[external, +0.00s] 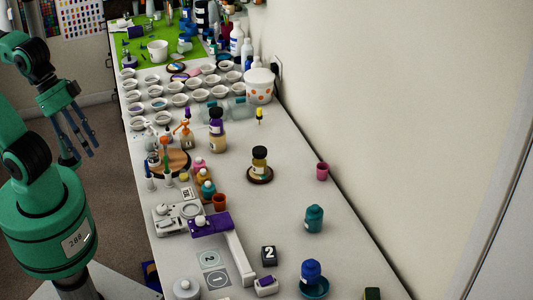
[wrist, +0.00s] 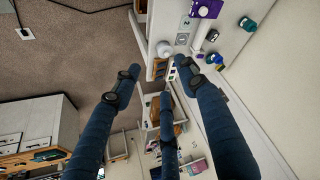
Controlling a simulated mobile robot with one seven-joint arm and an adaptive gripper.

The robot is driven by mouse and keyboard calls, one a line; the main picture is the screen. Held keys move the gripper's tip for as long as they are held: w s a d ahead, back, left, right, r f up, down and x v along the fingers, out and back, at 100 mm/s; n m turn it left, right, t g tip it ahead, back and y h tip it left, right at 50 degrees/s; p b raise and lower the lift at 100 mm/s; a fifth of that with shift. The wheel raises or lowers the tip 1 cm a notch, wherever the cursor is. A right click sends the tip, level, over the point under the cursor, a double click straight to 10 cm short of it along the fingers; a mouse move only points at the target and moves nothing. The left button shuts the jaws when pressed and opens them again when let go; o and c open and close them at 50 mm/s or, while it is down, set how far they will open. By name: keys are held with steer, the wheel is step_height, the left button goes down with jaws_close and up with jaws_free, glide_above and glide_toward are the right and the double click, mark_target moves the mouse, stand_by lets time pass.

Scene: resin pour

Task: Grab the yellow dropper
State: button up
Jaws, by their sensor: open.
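A small dropper with a yellow top (external: 259,113) is on the white table near the wall in the external view, just below the orange-spotted white tub. It looks upright with a dark tip below; fine detail is too small to tell. I cannot make it out in the wrist view. My gripper (external: 80,156) hangs off the left side of the table, far from the dropper, fingers pointing down. The wrist view shows its blue fingers (wrist: 156,75) spread apart with nothing between them.
Several white cups (external: 179,100) stand left of the dropper. A purple-labelled bottle (external: 217,128) and a dark-capped jar on a round base (external: 260,160) stand nearby. The spotted tub (external: 260,85) is close behind.

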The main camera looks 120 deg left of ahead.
steer(key=w+a+r+n+g+y+p, duration=0.15)
steer(key=w+a+r+n+p, duration=0.4)
steer(key=w+a+n, duration=0.8)
steer(key=w+a+f+n+g+p, duration=0.1)
steer(key=w+a+n, duration=0.4)
steer(key=a, duration=0.8)
steer(key=w+a+f+n+g+p, duration=0.1)
steer(key=w+a+n, duration=0.2)
steer(key=w+a, duration=0.7)
steer(key=s+a+f+n+p, duration=0.1)
steer(key=s+a+f+n, duration=0.2)
steer(key=a, duration=0.6)
steer(key=a+f+n+g+p, duration=0.1)
steer(key=a+f+n, duration=0.25)
steer(key=a, duration=0.55)
steer(key=s+a+f+n+p, duration=0.1)
steer(key=s+a+f+n, duration=0.2)
steer(key=a, duration=0.6)
steer(key=s+a+f+n+p, duration=0.1)
steer(key=s+a+f+n, duration=0.3)
steer(key=a+f, duration=0.4)
steer(key=s+a+f+n+g+h+p, duration=0.1)
steer(key=s+a+f+n, duration=0.3)
steer(key=s+a+f, duration=0.3)
steer(key=a+f, duration=0.1)
steer(key=a, duration=0.2)
steer(key=shift+a+f, duration=0.3)
steer(key=shift+f, duration=0.05)
steer(key=shift+f+h, duration=0.1)
steer(key=shift+h, duration=0.15)
